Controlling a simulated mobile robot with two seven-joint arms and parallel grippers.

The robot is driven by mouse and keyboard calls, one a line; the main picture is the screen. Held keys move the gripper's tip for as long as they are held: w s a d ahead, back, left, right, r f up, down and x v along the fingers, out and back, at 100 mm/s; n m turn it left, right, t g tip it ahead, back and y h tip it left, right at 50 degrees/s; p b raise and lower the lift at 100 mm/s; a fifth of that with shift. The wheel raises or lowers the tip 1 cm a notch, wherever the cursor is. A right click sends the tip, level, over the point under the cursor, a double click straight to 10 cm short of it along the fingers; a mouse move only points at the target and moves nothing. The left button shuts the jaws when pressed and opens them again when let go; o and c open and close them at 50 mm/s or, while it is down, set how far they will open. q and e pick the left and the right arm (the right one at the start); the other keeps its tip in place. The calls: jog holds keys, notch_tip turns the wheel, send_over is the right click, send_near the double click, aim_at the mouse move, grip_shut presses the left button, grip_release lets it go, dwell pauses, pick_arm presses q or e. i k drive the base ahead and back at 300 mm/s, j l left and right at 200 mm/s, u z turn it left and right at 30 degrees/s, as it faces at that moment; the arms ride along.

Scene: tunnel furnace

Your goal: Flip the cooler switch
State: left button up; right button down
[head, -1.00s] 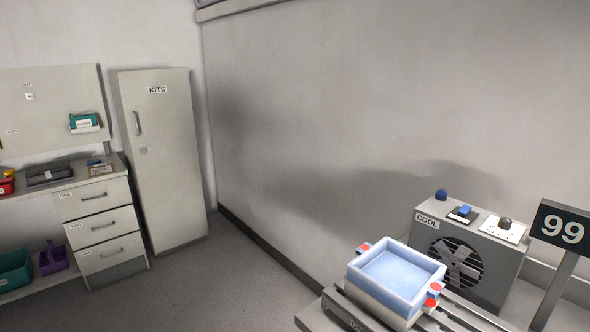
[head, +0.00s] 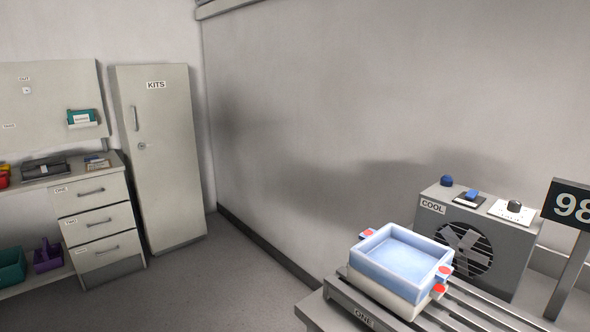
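The cooler (head: 425,222) is a grey box labelled COOL, with a dark fan opening (head: 464,247) in its front face, at the lower right of the head view. On its top are a blue dome (head: 447,181), a blue rocker switch (head: 472,195) on a dark plate, and a dark knob (head: 514,206) on a white dial plate. The switch is too small to tell its exact position. Neither of my grippers is in view.
A sign reading 98 (head: 570,204) stands at right. A KITS cabinet (head: 160,160) and drawers (head: 95,215) are at left.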

aim_at(472, 194)
jog(key=z, duration=0.25)
jog(key=i+j+z, duration=0.1)
jog(key=j+z, duration=0.65)
jog(key=j, duration=0.4)
jog(key=i+j+z, duration=0.15)
jog(key=j, duration=0.3)
